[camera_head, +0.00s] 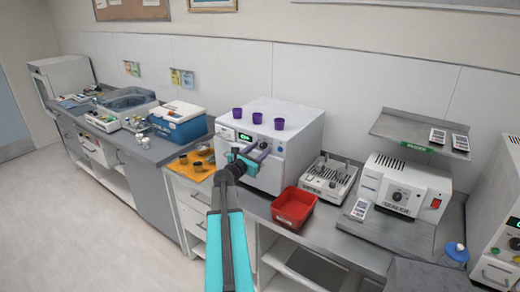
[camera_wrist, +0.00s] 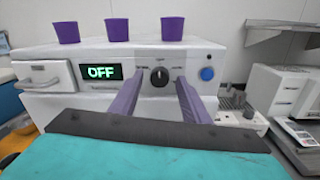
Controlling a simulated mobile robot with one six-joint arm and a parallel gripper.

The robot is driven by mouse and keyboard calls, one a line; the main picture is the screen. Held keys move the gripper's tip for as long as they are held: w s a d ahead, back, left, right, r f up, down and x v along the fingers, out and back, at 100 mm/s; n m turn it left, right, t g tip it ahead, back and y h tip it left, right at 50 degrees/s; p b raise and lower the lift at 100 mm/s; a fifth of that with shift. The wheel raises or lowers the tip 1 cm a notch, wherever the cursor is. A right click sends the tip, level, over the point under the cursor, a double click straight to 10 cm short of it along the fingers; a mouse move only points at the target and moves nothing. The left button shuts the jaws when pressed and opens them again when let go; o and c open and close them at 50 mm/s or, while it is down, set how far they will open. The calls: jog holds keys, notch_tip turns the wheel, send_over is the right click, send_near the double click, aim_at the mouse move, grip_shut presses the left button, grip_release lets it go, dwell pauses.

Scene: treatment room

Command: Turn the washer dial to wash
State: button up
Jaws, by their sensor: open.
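The washer (camera_head: 285,140) is a white box on the counter with purple cups on top. In the wrist view its front (camera_wrist: 100,58) carries a lit display (camera_wrist: 101,72) reading OFF. The black dial (camera_wrist: 159,76) sits right of the display, its white mark pointing about straight up. The small labels around the dial are too blurred to read. My gripper (camera_wrist: 159,90) is open, its two purple fingers pointing at the front panel on either side of the dial. I cannot tell whether they touch it.
A blue button (camera_wrist: 207,74) is right of the dial, near the right finger. A drawer with a handle (camera_wrist: 42,76) is at left. A red bin (camera_head: 294,207) stands in front of the washer. An orange mat (camera_head: 183,170) with dark cups lies left.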

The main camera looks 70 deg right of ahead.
jog(key=shift+c, duration=0.3)
jog(key=c, duration=1)
jog(key=m+b, duration=0.1)
jog(key=b, duration=0.3)
jog(key=shift+f+m+b, duration=0.3)
jog(key=shift+m, duration=0.1)
jog(key=m+b, duration=0.3)
jog(key=b, duration=0.3)
jog(key=shift+d, duration=0.1)
jog(key=m+b, duration=0.5)
jog(key=b, duration=0.4)
jog(key=shift+w+h, duration=0.1)
jog(key=shift+h, duration=0.2)
jog(key=m+b, duration=0.1)
jog(key=b, duration=0.2)
jog(key=shift+r+m+g, duration=0.1)
jog(key=shift+m+g, duration=0.3)
jog(key=shift+r+m+b, duration=0.1)
jog(key=shift+m+b, duration=0.25)
jog(key=shift+m, duration=0.05)
